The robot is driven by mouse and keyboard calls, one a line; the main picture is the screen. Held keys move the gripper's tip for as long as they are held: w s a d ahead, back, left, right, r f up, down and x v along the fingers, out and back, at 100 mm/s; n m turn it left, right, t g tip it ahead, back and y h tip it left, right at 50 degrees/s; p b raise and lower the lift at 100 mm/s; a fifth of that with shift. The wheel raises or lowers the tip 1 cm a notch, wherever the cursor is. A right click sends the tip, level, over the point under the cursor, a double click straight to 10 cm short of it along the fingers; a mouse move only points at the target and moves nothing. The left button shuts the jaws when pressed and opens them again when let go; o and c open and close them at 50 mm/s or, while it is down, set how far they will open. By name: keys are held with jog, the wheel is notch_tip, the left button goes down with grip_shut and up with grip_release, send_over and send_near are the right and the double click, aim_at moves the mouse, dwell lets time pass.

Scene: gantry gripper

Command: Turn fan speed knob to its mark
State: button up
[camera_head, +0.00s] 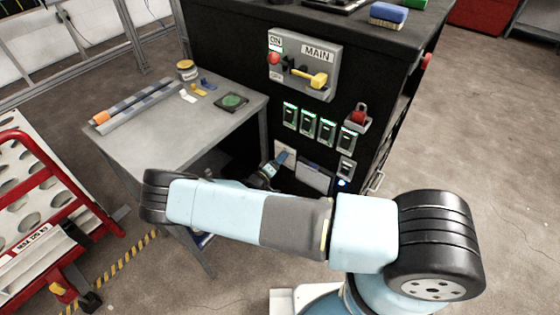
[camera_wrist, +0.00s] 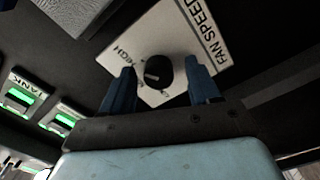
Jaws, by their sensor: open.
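The fan speed knob (camera_wrist: 158,72) is black and round, with a light pointer line, on a white plate (camera_wrist: 172,28) lettered FAN SPEED and HIGH in the wrist view. My gripper (camera_wrist: 162,85) is open, with one blue finger on each side of the knob and a visible gap to it on both sides. Whether the fingertips reach as deep as the knob I cannot tell. In the head view my gripper (camera_head: 279,160) is at the white plate (camera_head: 290,148) low on the black cabinet, and the knob is hidden there. The mark is not clear.
Green-lit switches (camera_head: 308,124) sit above the plate, and a MAIN panel (camera_head: 305,65) with a yellow handle is higher up. A grey panel (camera_head: 314,178) is just right of my gripper. A grey table (camera_head: 180,135) stands to the left, beside a red cart (camera_head: 45,190).

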jog(key=v, duration=1.3)
jog(key=shift+s+a, duration=0.25)
